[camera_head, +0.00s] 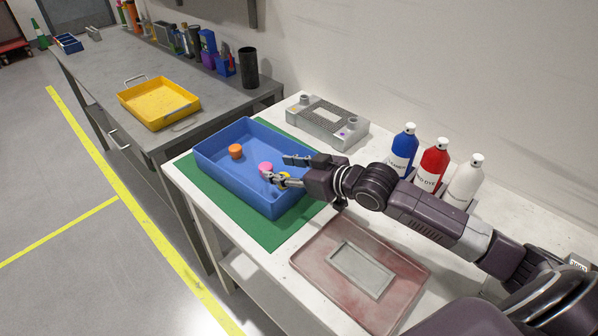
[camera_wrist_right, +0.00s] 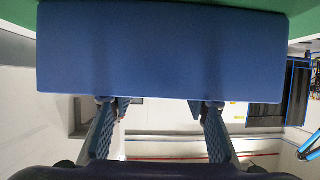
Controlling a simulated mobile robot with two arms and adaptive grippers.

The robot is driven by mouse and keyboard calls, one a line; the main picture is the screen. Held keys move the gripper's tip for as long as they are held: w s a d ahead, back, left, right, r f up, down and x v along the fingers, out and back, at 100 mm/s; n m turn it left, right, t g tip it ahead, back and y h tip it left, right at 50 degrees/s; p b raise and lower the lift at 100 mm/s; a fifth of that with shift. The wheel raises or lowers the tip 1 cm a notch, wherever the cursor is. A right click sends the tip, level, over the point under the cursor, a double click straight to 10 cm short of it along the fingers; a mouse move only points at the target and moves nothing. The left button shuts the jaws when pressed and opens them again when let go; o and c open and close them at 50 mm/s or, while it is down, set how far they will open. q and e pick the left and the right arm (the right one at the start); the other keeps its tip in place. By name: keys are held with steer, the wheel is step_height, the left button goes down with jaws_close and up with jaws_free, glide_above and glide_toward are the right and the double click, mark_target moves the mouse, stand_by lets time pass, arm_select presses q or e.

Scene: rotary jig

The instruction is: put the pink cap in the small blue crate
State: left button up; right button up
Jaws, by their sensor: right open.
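The pink cap (camera_head: 265,167) lies inside a large blue bin (camera_head: 222,180) on a green mat. My right gripper (camera_head: 280,170) is over the right part of this bin, close to the pink cap, with its fingers apart and nothing between them. I cannot tell whether a finger touches the cap. In the right wrist view the open fingers (camera_wrist_right: 160,108) point toward a plain blue wall (camera_wrist_right: 160,50), and no cap shows there. A small blue crate (camera_head: 68,43) stands at the far end of the grey bench. My left gripper is out of view.
An orange cap (camera_head: 235,151) and a partly hidden yellow cap (camera_head: 284,177) are also in the bin. A grey jig (camera_head: 328,122) stands behind it, bottles (camera_head: 434,164) to the right, a reddish tray (camera_head: 310,262) in front. A yellow tray (camera_head: 158,101) sits on the bench.

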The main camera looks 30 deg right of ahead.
steer(key=shift+v, duration=3.6)
steer(key=shift+a, duration=0.1)
